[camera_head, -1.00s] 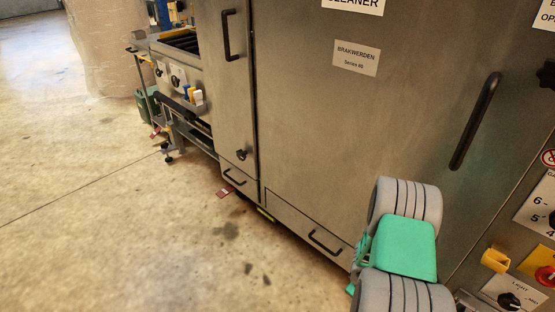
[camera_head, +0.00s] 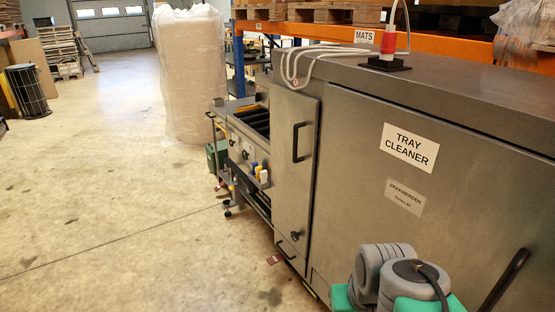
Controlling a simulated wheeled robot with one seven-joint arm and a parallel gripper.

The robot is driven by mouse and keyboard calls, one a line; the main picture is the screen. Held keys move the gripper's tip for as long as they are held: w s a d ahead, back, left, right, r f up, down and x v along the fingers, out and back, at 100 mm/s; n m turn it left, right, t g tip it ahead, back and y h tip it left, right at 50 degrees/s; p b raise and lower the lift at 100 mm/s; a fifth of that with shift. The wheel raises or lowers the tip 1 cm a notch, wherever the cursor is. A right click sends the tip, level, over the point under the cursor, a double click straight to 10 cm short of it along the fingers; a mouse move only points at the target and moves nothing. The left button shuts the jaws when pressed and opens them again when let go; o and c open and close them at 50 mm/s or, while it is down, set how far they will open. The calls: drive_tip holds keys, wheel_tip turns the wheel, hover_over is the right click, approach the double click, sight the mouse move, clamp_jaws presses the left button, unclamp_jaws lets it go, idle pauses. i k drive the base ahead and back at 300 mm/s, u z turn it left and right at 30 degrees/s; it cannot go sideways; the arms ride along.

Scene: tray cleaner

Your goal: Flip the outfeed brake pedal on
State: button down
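A small red pedal (camera_head: 274,259) sticks out near the floor at the foot of the tray cleaner's narrow door. A second small reddish piece (camera_head: 220,187) shows low by the legs of the roller section at the machine's far end. Both are small, and I cannot tell which is the outfeed brake pedal or whether either is on or off. The tray cleaner (camera_head: 350,190) is a large steel cabinet filling the right side. Parts of my arm, grey and green, show at the lower right; my gripper is not in view.
The roller section (camera_head: 252,122) has knobs and small yellow, blue and white items on its side. A green bin (camera_head: 216,155) and a wrapped pallet (camera_head: 189,75) stand beyond it. Open concrete floor (camera_head: 110,200) lies to the left.

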sight(276, 258)
drive_tip(key=u, duration=0.6)
drive_tip(key=i, duration=0.85)
drive_tip(key=u, duration=0.9)
drive_tip(key=i, duration=1.2)
drive_tip(key=z, duration=0.45)
drive_tip(key=i, duration=1.2)
drive_tip(key=z, duration=0.75)
